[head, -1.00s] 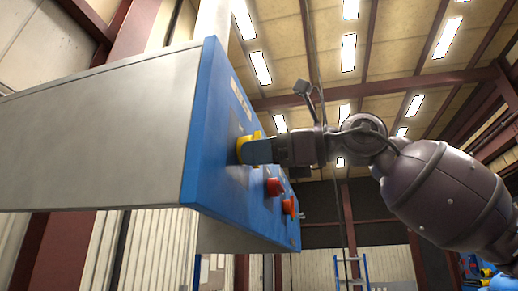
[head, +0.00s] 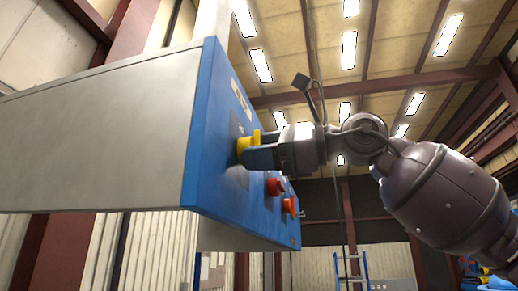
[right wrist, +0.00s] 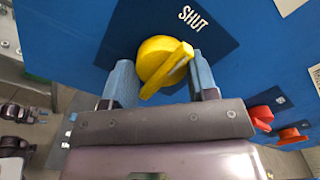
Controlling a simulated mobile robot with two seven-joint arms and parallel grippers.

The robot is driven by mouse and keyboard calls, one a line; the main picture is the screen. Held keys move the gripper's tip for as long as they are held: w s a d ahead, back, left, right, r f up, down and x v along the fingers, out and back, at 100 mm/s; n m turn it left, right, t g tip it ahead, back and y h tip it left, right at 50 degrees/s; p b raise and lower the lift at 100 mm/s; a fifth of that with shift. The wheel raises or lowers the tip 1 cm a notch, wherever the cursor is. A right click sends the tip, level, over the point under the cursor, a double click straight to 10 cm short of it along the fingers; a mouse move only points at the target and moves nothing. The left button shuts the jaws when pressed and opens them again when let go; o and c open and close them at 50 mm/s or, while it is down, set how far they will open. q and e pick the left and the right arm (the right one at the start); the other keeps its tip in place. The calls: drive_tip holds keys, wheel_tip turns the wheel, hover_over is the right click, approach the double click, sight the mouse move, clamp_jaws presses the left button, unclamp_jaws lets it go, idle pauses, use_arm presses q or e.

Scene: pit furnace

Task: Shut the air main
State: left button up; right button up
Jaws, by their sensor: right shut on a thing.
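A yellow rotary knob (head: 246,142) sits on the blue front of a grey-sided cabinet (head: 206,140). In the right wrist view the yellow knob (right wrist: 162,62) has a raised ridge slanting from lower left to upper right, on a dark blue plate with the word SHUT (right wrist: 191,19) above it. The ridge's upper end leans toward that word. My right gripper (head: 258,150) is at the knob, its blue fingers (right wrist: 163,80) on either side of it, shut on it. My left gripper is not in view.
Red knobs (head: 274,187) stick out from the same blue face, beyond my right gripper; they also show at the lower right of the wrist view (right wrist: 262,117). A blue ladder (head: 350,270) stands in the background.

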drive_tip(key=shift+w+f, duration=0.1)
drive_tip(key=o, duration=0.9)
drive_tip(key=shift+w, duration=0.1)
drive_tip(key=shift+c, duration=0.2)
drive_tip(key=shift+d, duration=0.1)
drive_tip(key=b+v, duration=0.2)
drive_tip(key=v, duration=0.8)
drive_tip(key=shift+d, duration=0.4)
